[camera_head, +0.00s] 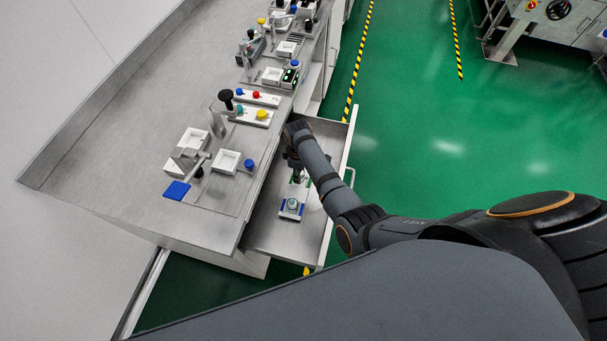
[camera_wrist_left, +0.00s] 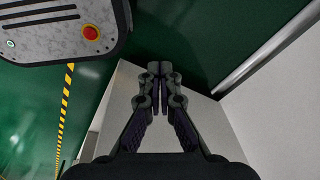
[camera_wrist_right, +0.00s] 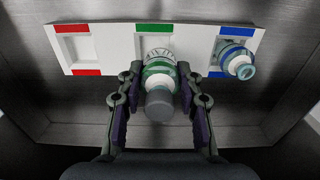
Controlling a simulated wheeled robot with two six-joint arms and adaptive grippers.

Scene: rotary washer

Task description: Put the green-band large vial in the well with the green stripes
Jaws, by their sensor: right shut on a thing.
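The green-band vial (camera_wrist_right: 160,85) shows in the right wrist view with a grey cap and a green band. My right gripper (camera_wrist_right: 158,82) is shut around it, with one finger on each side. Its lower end is at the green-striped well (camera_wrist_right: 154,28), the middle one of a white rack (camera_wrist_right: 110,38). How deep it sits in the well I cannot tell. In the head view my right gripper (camera_head: 297,165) is over the open drawer and partly hidden by its arm. My left gripper (camera_wrist_left: 160,72) is shut and empty in the left wrist view, away from the rack.
A blue-band vial (camera_wrist_right: 238,62) stands in the blue-striped well at the rack's right. The red-striped well (camera_wrist_right: 80,48) is empty. The drawer (camera_head: 285,235) has raised walls around the rack. The bench (camera_head: 125,165) beside it holds several devices and dishes.

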